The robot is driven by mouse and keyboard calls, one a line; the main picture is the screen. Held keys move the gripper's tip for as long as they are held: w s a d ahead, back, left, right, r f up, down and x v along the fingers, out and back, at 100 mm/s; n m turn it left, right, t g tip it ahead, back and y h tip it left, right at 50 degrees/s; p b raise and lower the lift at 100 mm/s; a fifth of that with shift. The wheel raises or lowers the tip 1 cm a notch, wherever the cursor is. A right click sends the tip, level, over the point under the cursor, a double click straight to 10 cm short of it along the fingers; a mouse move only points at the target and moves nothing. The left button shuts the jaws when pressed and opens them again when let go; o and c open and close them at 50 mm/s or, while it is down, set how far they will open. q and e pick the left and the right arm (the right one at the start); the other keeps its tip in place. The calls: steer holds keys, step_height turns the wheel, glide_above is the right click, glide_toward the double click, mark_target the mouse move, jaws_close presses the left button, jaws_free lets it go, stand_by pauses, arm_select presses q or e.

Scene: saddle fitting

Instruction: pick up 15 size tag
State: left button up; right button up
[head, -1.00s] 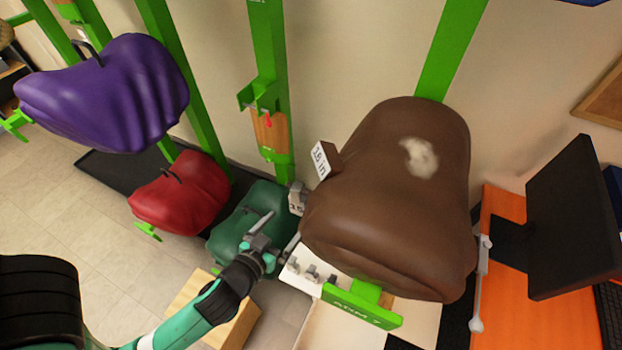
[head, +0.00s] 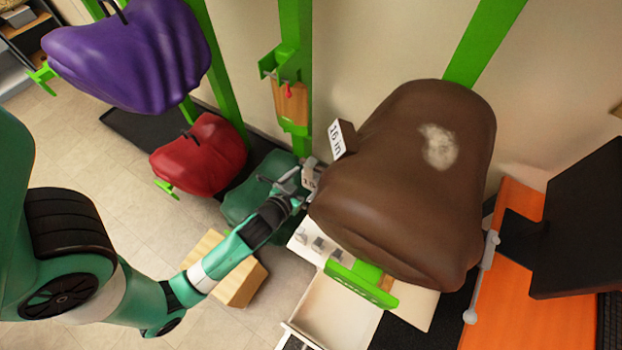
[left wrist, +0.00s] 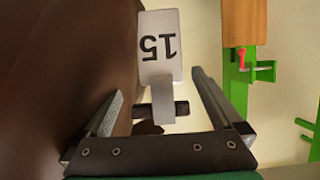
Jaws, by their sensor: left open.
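The 15 size tag (left wrist: 160,45) is a white block whose number shows upside down in the left wrist view. It stands beside the brown saddle (head: 415,190), with a grey stem below it. My left gripper (left wrist: 158,88) is open, with one finger on each side of the tag's stem. The gap to each finger is visible, and the white face is around and beyond the fingertips. In the head view my left gripper (head: 301,180) is at the saddle's left edge. My right gripper is not in view.
A green saddle (head: 258,190) is behind my left arm, with red (head: 200,155) and purple (head: 130,55) saddles farther left. A white tray (head: 308,246) with small grey pieces lies below.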

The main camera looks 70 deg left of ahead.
mark_target(308, 177)
arm_select(q)
steer(key=x, duration=0.3)
steer(key=shift+a+r, duration=0.1)
steer(key=shift+a, duration=0.05)
steer(key=c, duration=1.5)
